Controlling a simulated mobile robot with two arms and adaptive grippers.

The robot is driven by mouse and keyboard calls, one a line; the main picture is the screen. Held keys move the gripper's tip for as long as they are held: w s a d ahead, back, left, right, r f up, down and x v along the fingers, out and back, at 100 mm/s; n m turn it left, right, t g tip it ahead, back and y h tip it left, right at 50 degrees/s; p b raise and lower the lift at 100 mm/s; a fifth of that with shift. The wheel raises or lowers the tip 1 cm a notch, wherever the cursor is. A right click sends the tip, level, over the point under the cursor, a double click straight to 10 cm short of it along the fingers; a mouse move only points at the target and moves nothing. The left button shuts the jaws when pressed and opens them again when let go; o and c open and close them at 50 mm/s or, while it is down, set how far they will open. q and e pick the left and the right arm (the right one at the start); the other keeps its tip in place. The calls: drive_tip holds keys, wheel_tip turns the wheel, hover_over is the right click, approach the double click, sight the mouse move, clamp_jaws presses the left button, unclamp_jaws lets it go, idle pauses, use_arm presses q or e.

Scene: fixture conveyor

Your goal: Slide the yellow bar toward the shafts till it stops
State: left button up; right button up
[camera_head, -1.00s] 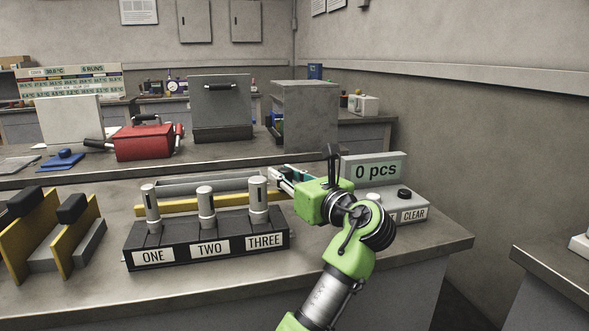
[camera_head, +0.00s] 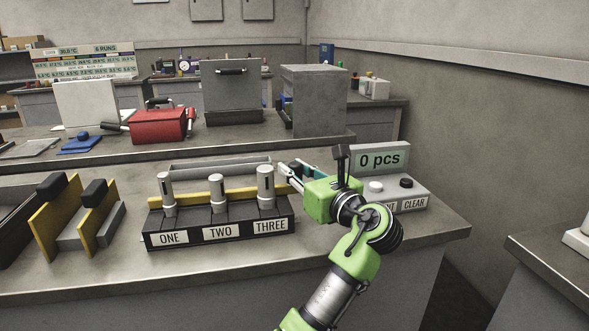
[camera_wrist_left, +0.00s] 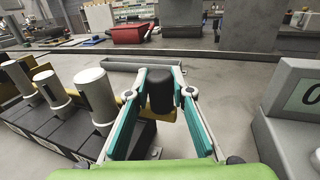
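The yellow bar (camera_head: 241,194) lies behind a black block (camera_head: 222,231) that carries three upright metal shafts, labelled ONE (camera_head: 168,193), TWO (camera_head: 216,192) and THREE (camera_head: 265,188). A black knob (camera_wrist_left: 161,92) stands on the bar's right end; yellow shows below it in the left wrist view. My left gripper (camera_head: 289,172) reaches over the bar's right end, behind and right of shaft THREE. Its two fingers stand on either side of the knob, with narrow gaps seeming to remain. Whether either finger touches it is hard to tell. My right gripper is out of view.
A low grey tray (camera_head: 219,165) lies behind the bar. A yellow and black fixture (camera_head: 98,215) stands at left. The front table strip is clear.

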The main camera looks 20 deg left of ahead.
use_arm(q)
drive_tip(key=o, duration=0.3)
drive_tip(key=shift+s+d+f, duration=0.1)
drive_tip(key=shift+s, duration=0.1)
drive_tip(key=v, duration=0.7)
drive_tip(key=shift+s+d, duration=0.15)
drive_tip(key=shift+d, duration=0.1)
